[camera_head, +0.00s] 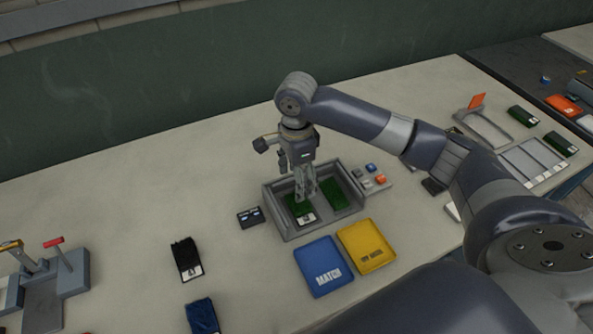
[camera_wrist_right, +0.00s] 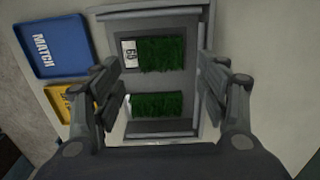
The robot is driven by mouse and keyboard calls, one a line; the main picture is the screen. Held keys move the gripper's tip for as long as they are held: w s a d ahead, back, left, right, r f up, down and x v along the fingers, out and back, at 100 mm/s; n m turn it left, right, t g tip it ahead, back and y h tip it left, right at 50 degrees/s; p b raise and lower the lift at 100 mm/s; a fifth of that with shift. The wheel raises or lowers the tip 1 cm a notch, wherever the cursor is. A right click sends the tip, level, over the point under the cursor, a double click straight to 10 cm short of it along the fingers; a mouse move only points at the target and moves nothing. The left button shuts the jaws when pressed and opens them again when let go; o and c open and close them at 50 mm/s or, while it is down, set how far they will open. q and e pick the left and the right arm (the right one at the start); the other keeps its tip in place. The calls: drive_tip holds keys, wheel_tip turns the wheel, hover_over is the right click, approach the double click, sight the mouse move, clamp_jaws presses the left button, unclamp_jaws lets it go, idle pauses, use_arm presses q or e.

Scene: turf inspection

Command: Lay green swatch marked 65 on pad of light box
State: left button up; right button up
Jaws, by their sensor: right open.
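The light box (camera_head: 290,236) is a grey, low-walled box in the middle of the table. A green turf swatch with a white label (camera_head: 300,208) lies in its left part, and a second green swatch (camera_head: 336,196) lies in its right part. In the right wrist view the labelled swatch (camera_wrist_right: 162,54) is the upper one; its sideways number looks like 65 or 69. The other swatch (camera_wrist_right: 158,104) lies below it, its label not readable. My right gripper (camera_head: 306,192) is above the box, open and empty, its fingers either side of the swatches in the wrist view. My left gripper is not visible.
A blue MATCH tray (camera_head: 323,266) and a yellow tray (camera_head: 366,245) stand in front of the box. A small button panel (camera_head: 373,179) adjoins its right. A black swatch (camera_head: 186,257) and a dark blue one (camera_head: 202,316) lie left. Bare table lies behind the box.

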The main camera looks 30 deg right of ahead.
drive_tip(key=shift+r, duration=1.7)
